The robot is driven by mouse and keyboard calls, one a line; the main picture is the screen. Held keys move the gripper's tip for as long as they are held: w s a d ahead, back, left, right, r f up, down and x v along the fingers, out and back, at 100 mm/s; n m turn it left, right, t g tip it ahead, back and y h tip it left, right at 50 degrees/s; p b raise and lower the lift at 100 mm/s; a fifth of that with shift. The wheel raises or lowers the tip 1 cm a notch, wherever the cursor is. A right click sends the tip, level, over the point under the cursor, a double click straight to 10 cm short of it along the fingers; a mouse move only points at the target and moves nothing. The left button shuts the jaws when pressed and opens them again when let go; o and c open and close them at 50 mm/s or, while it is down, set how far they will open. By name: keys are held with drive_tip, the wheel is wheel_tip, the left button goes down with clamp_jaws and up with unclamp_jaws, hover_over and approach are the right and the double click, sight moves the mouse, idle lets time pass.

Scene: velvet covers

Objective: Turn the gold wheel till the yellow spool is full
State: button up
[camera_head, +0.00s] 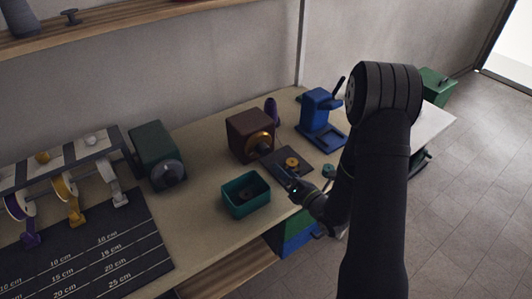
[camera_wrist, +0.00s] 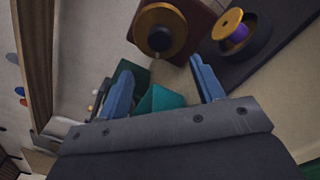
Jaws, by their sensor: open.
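The gold wheel (camera_head: 260,142) is on the front of a brown box (camera_head: 240,128) in the middle of the table; it also shows at the top of the wrist view (camera_wrist: 160,30). A spool with yellow rims (camera_wrist: 228,23) and a purple core sits in a dark round holder beside the box; in the head view the spool (camera_head: 292,162) is small. A roll of yellow ribbon (camera_head: 65,188) hangs on the rack at left. My gripper (camera_head: 298,190) is open and empty, apart from the wheel, near the dark plate's front edge. Its blue fingers (camera_wrist: 160,68) are spread.
A teal bin (camera_head: 246,198) stands left of my gripper. A green machine (camera_head: 158,155) is left of the brown box, and a blue press (camera_head: 320,115) is behind to the right. A dark measuring mat (camera_head: 100,250) lies at the left front.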

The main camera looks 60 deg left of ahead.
sight(266, 152)
drive_tip(key=a, duration=1.1)
drive_tip(key=c, duration=1)
drive_tip(key=shift+o, duration=0.2)
drive_tip(key=shift+m, duration=0.4)
drive_tip(key=m, duration=0.5)
drive_tip(key=shift+m, duration=0.3)
drive_tip(key=m, duration=0.5)
drive_tip(key=shift+m, duration=0.4)
